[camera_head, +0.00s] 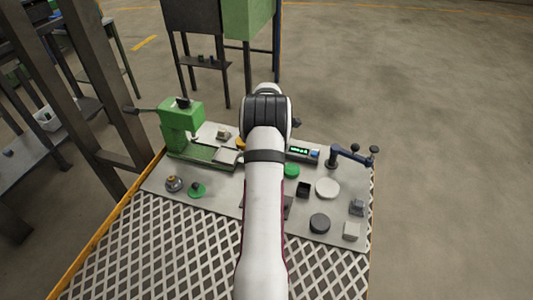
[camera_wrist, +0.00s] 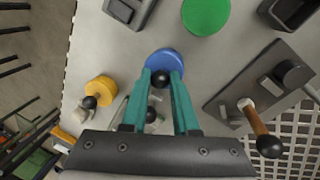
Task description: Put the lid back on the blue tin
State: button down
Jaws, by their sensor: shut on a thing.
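In the wrist view, my gripper (camera_wrist: 160,78) has its two teal fingers closed on a black knob. Just beyond the fingertips is a round blue top (camera_wrist: 164,58), which looks like the blue lid, with the knob on it. The fingers cover part of the blue top. I cannot tell whether a blue tin is under it, or how high it is above the table. In the head view my arm hides the gripper and everything blue and round.
A green disc (camera_wrist: 206,12) lies beyond the blue top; a yellow round piece with a black knob (camera_wrist: 99,90) is left. A dark block with a wooden-handled lever (camera_wrist: 262,130) is right. The head view shows a green press (camera_head: 183,125), a white disc (camera_head: 327,188) and a dark disc (camera_head: 320,223).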

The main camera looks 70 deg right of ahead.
dwell(0.3)
jog(key=shift+c, duration=0.6)
grip_release()
jog(key=shift+r, duration=0.1)
jog(key=shift+r, duration=3.4)
grip_shut()
